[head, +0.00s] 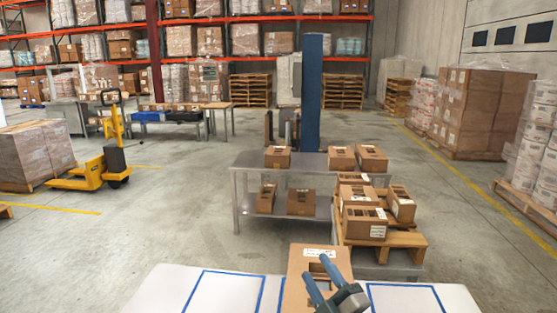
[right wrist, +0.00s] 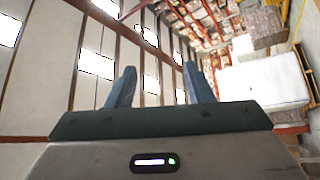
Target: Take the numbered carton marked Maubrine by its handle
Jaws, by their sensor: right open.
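A brown carton (head: 297,260) with a white label on its top edge stands on the white table (head: 160,291) in front of me. The label is too small to read, so I cannot tell whether it says Maubrine. My right gripper (head: 314,263) is open and overlaps the carton's front and right part in the head view; I cannot tell whether it touches. In the right wrist view its two blue fingers (right wrist: 158,70) stand apart with nothing between them. My left gripper is not in view.
Blue tape outlines squares on the white table. Beyond it, more cartons (head: 364,222) sit on a wooden pallet (head: 408,240) and on a grey metal bench (head: 250,160). A blue column (head: 311,90) rises behind the bench. A yellow pallet truck (head: 115,160) stands left; the floor between is clear.

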